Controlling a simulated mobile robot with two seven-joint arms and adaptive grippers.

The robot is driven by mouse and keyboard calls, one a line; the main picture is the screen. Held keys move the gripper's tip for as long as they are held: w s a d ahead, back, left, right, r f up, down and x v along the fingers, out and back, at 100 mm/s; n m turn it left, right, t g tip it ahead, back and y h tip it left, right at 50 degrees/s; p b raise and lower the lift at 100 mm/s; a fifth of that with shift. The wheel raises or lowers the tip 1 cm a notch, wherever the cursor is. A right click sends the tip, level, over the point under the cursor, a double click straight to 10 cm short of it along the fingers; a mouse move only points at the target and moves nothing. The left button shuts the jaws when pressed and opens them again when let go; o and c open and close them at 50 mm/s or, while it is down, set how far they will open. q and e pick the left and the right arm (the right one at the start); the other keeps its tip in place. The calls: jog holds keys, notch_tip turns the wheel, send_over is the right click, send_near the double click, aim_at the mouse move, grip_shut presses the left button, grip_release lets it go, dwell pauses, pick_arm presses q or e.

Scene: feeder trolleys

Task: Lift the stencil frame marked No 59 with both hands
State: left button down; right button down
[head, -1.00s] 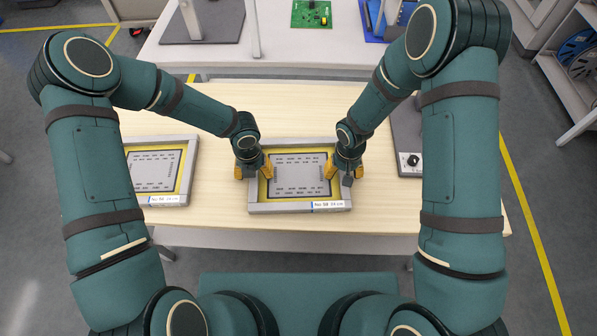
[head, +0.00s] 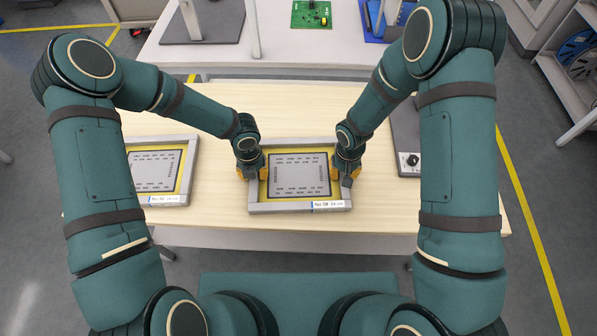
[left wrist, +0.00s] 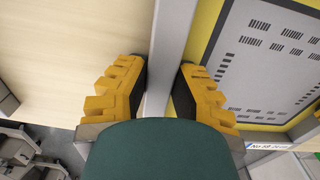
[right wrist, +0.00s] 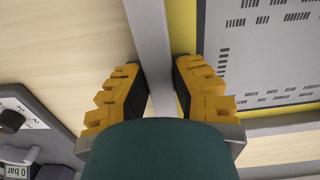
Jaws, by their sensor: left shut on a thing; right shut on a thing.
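A stencil frame (head: 283,207) with grey bars, a yellow border and a grey perforated sheet lies flat on the wooden table in the head view. Its front label (head: 328,205) is too small to read surely. My left gripper (head: 251,176) is shut on its left bar, one finger on each side; the bar (left wrist: 170,45) also shows in the left wrist view. My right gripper (head: 346,177) is shut on its right bar in the same way; the right wrist view shows this bar (right wrist: 149,45). I see no clear gap that shows the frame raised.
A second, similar stencil frame (head: 193,165) lies on the table (head: 225,100) to the left, partly behind my left arm. A grey device with a black knob (head: 412,160) stands at the right. A white bench (head: 275,40) with a green board (head: 311,14) is behind.

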jog(key=shift+s, duration=0.1)
